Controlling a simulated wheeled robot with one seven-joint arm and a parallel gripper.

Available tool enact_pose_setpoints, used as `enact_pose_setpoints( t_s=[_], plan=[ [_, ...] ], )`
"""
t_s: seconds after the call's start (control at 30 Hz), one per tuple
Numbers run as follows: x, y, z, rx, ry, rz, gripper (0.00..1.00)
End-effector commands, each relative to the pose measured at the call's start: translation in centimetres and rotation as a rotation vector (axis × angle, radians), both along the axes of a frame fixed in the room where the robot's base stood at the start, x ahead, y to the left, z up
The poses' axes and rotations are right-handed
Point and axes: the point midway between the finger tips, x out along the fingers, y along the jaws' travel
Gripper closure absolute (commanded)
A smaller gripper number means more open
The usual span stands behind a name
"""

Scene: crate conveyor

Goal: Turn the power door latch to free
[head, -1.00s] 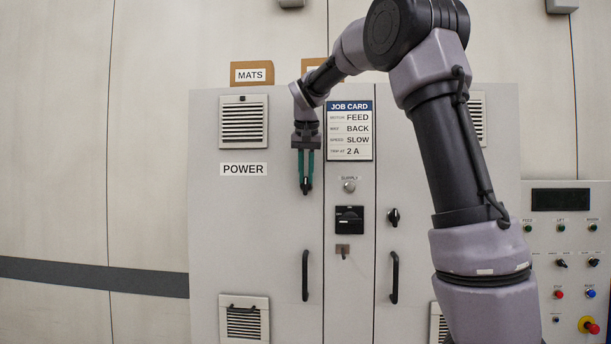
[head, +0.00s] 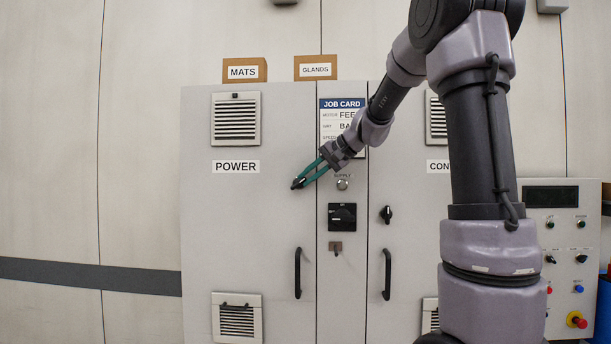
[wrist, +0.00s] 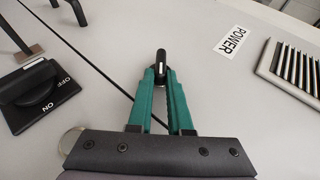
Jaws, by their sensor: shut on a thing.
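The power door latch (head: 296,186) is a small black knob on the left cabinet door, to the right of the POWER label (head: 236,167). In the wrist view the latch (wrist: 161,60) is black with a white mark and sits between the fingertips. My gripper (head: 301,182), with teal fingers, is shut on the latch and reaches it from the upper right. In the wrist view my gripper (wrist: 161,72) lines up with the latch's long side. In the head view the fingers partly hide the latch, which looks tilted well away from upright.
The black supply switch (head: 342,217) and key tag (head: 335,247) are right of the latch. Door handles (head: 298,273) stick out below. The other door's latch (head: 387,215) stands upright. Boxes marked MATS (head: 244,70) and GLANDS (head: 316,67) sit on top. A control panel (head: 556,250) is at right.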

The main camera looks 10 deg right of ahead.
Motion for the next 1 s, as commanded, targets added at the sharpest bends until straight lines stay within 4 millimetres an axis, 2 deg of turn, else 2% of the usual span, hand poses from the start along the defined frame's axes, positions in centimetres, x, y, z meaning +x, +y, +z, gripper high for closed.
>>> enact_pose_setpoints(
  t_s=[0.5, 1.0],
  plan=[
    [-0.2, -0.8, -1.7, 0.429, -0.134, -0.004, 1.0],
    [-0.3, -0.6, -2.3, 0.61, -0.195, 0.002, 1.0]
  ],
)
